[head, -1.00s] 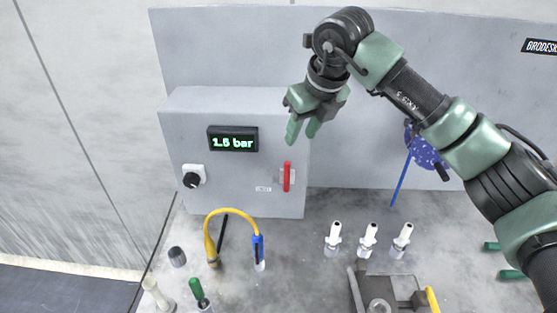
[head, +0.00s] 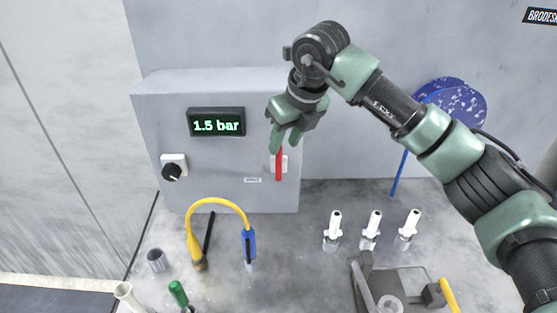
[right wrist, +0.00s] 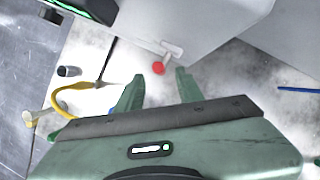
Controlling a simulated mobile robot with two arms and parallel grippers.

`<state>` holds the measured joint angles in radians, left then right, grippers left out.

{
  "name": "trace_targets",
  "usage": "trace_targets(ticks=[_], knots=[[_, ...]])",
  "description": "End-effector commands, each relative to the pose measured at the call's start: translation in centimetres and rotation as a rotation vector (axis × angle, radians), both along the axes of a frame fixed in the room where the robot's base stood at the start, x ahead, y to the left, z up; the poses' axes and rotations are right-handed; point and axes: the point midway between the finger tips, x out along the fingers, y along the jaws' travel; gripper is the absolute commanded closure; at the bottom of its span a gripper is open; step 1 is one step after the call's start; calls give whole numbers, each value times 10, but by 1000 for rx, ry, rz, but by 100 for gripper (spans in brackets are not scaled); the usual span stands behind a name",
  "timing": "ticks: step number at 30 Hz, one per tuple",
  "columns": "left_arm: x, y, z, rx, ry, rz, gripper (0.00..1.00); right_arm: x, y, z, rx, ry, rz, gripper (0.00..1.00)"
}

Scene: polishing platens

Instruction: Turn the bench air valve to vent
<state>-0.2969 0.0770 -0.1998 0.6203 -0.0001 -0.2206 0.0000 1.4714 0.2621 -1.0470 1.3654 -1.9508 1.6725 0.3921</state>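The air valve's red lever (head: 279,164) points up and down on a pale plate at the right of the grey box (head: 215,190) front. A lit display (head: 217,123) on the box reads 1.5 bar. My right gripper (head: 284,142) is at the lever's upper end, partly covering it. In the right wrist view, the right gripper (right wrist: 158,90) has its fingers apart and nothing between the tips. The red lever end (right wrist: 158,68) shows just beyond the gap between them. I cannot tell whether a finger touches it. My left gripper is not in view.
A black knob (head: 172,172) sits at the box's left. A yellow hose (head: 217,202) arches up from the bench in front. Several white-topped fittings, including one (head: 333,226), stand right of it. A grey fixture (head: 368,290) is at the front. Blue speckled discs (head: 462,102) are behind my arm.

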Motion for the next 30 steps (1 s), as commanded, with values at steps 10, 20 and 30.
trace_targets(ticks=[10,20,30], knots=[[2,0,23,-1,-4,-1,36,16,12,-48,1,4,1,63],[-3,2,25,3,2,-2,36,21,14,-61,0,0,1,63],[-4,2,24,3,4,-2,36,20,14,-61,0,0,1,100]])
